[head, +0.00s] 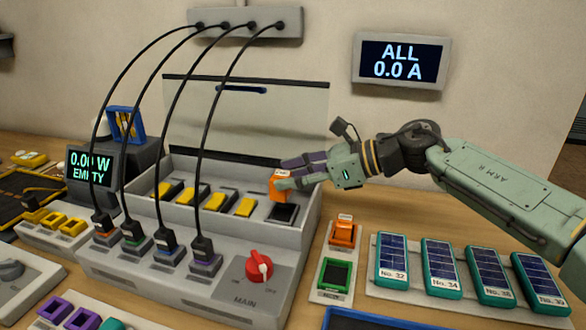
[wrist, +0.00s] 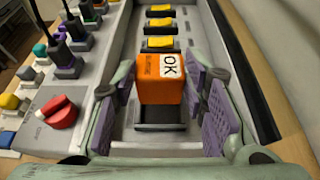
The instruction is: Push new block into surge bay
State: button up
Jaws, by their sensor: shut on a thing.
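An orange block (head: 279,187) with a white label is between the purple-padded fingers of my gripper (head: 290,172). In the wrist view the block (wrist: 160,84) shows "OK" on its label, and my gripper (wrist: 168,95) is shut on it. The block is over the dark bay (head: 284,214) at the right end of the open grey box. In the wrist view the dark bay (wrist: 160,113) shows just below the block in the picture. I cannot tell whether the block's lower end touches it; no writing naming the bay is readable.
Several yellow-topped modules (head: 215,201) sit in the box's row. The raised clear lid (head: 245,120) stands behind. Black cables plug into the front, left of the red MAIN knob (head: 259,266). Another orange block (head: 343,231) sits in a stand at right, beside several blue-panelled units (head: 441,265).

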aim_at(290, 194)
jog(key=shift+f+b, duration=0.8)
jog(key=shift+f, duration=1.35)
jog(key=shift+d+b, duration=0.1)
jog(key=shift+b, duration=0.45)
jog(key=shift+f, duration=0.2)
jog(key=shift+r, duration=0.2)
jog(key=shift+r, duration=0.6)
jog(key=shift+f+b, duration=0.8)
jog(key=shift+b, duration=0.15)
dwell(1.0)
jog(key=shift+r, duration=0.2)
jog(key=shift+r, duration=0.6)
